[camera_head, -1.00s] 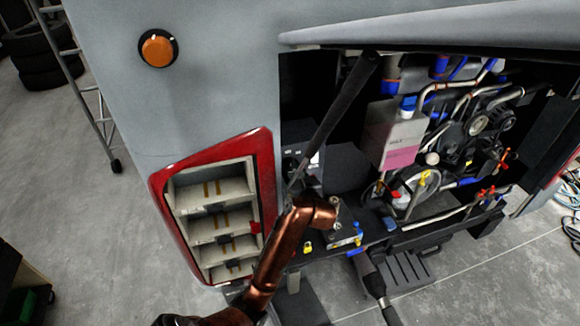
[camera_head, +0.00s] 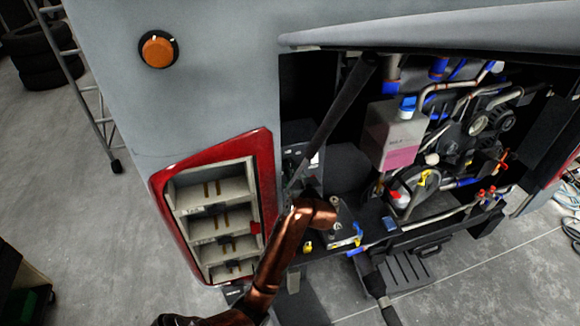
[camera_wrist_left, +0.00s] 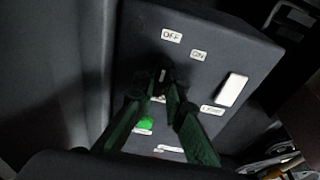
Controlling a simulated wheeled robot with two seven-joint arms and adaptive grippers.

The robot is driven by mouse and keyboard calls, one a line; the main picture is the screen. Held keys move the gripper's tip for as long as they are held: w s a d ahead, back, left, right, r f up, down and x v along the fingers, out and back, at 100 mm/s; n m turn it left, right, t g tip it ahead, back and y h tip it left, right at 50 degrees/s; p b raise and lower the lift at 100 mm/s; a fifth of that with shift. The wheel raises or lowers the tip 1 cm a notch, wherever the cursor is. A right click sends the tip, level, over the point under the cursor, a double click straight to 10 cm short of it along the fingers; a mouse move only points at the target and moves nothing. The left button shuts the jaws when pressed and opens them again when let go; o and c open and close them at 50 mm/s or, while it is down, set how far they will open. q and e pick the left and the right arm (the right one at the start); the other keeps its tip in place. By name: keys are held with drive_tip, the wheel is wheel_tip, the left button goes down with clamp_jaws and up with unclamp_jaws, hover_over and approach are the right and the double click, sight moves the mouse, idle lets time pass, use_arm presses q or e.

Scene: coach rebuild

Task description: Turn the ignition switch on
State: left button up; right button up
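A dark control panel shows in the left wrist view (camera_wrist_left: 205,45), with labels reading OFF and ON above a small dark knob, the ignition switch (camera_wrist_left: 163,76). A light mark on the knob points up, roughly toward OFF. My left gripper (camera_wrist_left: 160,86) has its dark green fingers closed in around the knob, one on each side; the contact itself is dark and partly hidden. In the head view my copper left arm reaches into the left end of the open bay, where the left gripper (camera_head: 293,200) is small and mostly hidden. My right gripper is not in view.
A white rocker switch (camera_wrist_left: 232,89) and a lit green button (camera_wrist_left: 144,124) sit close to the knob. In the head view, a black strut (camera_head: 335,115) crosses just above my arm. A red-framed lamp housing (camera_head: 160,205) stands left of the bay; a fluid tank (camera_head: 393,135) is to the right.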

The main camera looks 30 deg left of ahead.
use_arm(q)
clamp_jaws()
drive_tip(key=shift+r+p, duration=0.1)
drive_tip(key=shift+p, duration=0.3)
drive_tip(key=shift+m+g+y+p, duration=0.3)
drive_tip(key=shift+m+g+p, duration=0.2)
drive_tip(key=shift+m+p, duration=1.45)
drive_tip(key=shift+w+m+p, duration=0.1)
drive_tip(key=shift+m+p, duration=0.45)
drive_tip(key=shift+p, duration=0.7)
